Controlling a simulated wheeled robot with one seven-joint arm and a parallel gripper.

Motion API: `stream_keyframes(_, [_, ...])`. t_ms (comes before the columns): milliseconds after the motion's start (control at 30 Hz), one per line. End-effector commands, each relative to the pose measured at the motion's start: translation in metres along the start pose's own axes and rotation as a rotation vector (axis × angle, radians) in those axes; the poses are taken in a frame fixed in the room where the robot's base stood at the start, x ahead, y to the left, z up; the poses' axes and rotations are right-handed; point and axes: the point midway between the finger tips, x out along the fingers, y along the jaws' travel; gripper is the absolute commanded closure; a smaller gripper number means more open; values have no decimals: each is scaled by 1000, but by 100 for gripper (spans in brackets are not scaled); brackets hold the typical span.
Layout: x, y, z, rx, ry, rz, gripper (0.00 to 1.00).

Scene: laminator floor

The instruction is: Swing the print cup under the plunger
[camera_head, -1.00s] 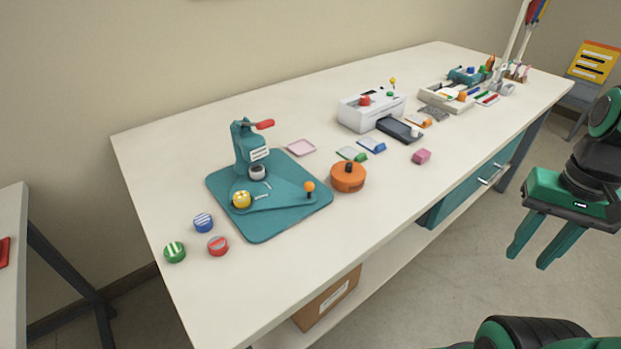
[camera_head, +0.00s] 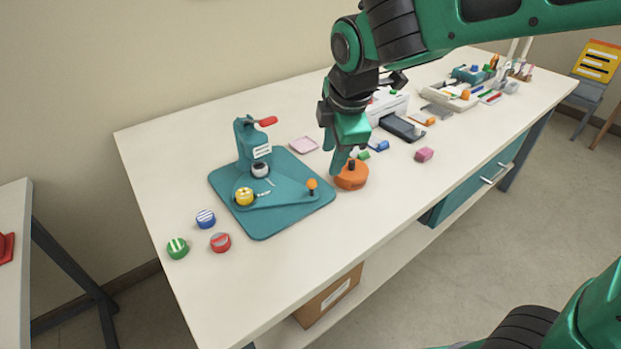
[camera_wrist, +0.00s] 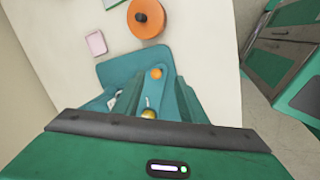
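The teal press (camera_head: 255,146) stands on its base plate (camera_head: 262,228) on the white table, its red handle (camera_head: 266,121) raised to the right. Its plunger (camera_head: 260,170) is a grey cylinder under the head. A swing plate (camera_head: 285,199) carries a yellow smiley cup (camera_head: 244,196) at its left end, in front of the plunger and not under it. An orange knob (camera_head: 312,184) stands at its right end and shows in the wrist view (camera_wrist: 156,73). My gripper (camera_head: 334,160) is open and empty, above and right of the knob, pointing down.
An orange round tool (camera_head: 351,176) with a black knob lies just right of the base, near my fingers. Blue, green and red buttons (camera_head: 221,242) lie front left. A pink pad (camera_head: 303,144) lies behind.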

Motion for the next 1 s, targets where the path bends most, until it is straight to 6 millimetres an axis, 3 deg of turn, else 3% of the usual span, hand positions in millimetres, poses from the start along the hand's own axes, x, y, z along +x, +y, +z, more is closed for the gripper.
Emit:
stream_keyframes(100, [2,2,-24,-93,19,11,62])
stream_keyframes(200, [7,3,-29,-113,23,13,62])
stream_keyframes(700, [87,3,-29,-110,21,10,62])
stream_keyframes(1000, [108,4,-30,-108,22,13,62])
